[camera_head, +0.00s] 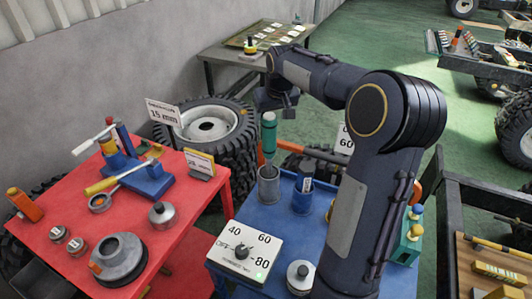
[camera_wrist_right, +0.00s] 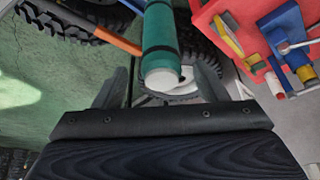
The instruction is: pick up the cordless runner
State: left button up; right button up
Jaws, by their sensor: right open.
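The cordless runner appears to be the teal cylinder with a pale top end (camera_head: 269,138), standing upright with its lower end in a grey cup (camera_head: 268,188) on the blue cart top. My right gripper (camera_head: 277,104) is just above and beside the runner's top. In the right wrist view, the runner (camera_wrist_right: 160,35) points toward my right gripper (camera_wrist_right: 160,85), its pale end between the two spread fingers with gaps at both sides. The fingers do not appear to touch it. My left gripper is not in view.
A blue cup with a tool (camera_head: 303,195) stands right of the grey cup. A dial box (camera_head: 243,252) sits on the cart's near edge. A red table (camera_head: 190,210) with several parts is at left, tyres (camera_head: 208,125) behind. An orange bar (camera_wrist_right: 105,37) passes near the runner.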

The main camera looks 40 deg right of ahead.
jog(key=x, duration=0.3)
jog(key=shift+w+f+p, duration=0.15)
jog(key=shift+f+p, duration=0.05)
jog(key=shift+p, duration=0.1)
grip_shut()
jog(key=shift+r, duration=0.15)
